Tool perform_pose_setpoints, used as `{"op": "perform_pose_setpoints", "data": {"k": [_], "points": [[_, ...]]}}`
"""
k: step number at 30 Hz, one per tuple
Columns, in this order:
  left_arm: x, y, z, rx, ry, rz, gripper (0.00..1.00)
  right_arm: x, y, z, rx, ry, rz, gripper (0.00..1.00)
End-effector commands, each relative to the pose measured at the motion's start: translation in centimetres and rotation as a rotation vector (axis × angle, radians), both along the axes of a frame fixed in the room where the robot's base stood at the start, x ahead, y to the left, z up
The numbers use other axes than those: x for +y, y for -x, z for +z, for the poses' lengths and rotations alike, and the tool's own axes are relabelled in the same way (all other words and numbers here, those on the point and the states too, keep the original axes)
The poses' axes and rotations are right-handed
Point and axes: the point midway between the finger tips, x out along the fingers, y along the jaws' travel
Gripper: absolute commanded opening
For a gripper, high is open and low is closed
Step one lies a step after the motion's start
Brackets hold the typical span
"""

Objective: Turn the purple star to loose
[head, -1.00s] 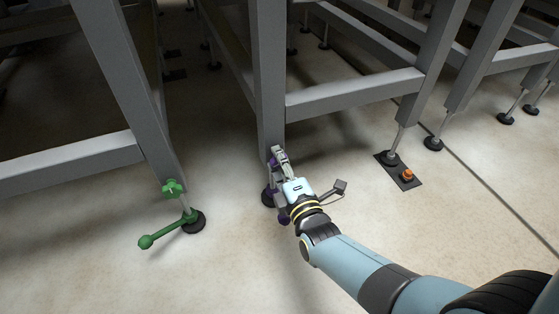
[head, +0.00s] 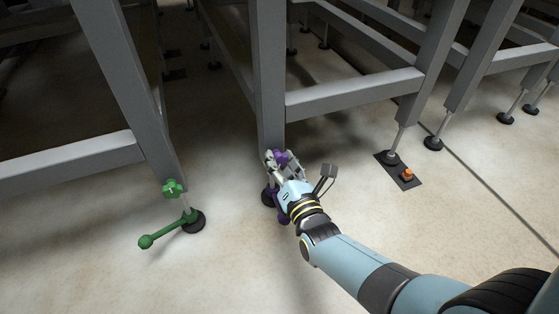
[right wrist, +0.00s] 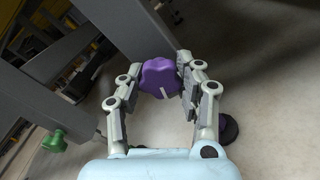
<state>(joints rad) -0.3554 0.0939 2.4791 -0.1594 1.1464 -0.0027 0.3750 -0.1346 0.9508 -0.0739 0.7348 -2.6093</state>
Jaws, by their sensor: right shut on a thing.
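The purple star (head: 281,157) is a lobed knob at the lower end of a grey leg. In the right wrist view the purple star (right wrist: 160,77) sits between the fingers of my right gripper (right wrist: 158,82), with a pale mark on its face. My right gripper (head: 282,160) is shut on it, one finger at each side. Part of the purple foot lever (head: 283,216) shows below my gripper; the rest is hidden behind it. My left gripper is not in view.
A green star (head: 173,188) and green lever (head: 163,234) are on the leg to the left. An orange knob (head: 408,174) on a dark plate (head: 411,184) stands to the right. Grey frame beams (head: 357,95) enclose the space above. The front floor is clear.

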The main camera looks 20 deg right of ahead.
Motion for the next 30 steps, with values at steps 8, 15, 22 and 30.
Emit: {"op": "perform_pose_setpoints", "data": {"k": [8,15,22,30], "points": [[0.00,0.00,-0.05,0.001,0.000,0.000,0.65,0.10,0.22,-0.33,0.004,0.122,0.002,0.03],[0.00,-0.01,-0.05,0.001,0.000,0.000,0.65,0.10,0.24,-0.35,0.004,0.160,0.002,0.03],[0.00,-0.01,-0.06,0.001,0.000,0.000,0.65,0.11,0.25,-0.37,0.004,0.164,0.002,0.03],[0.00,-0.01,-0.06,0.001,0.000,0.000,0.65,0.08,0.23,-0.34,0.003,0.163,0.002,0.50]]}}
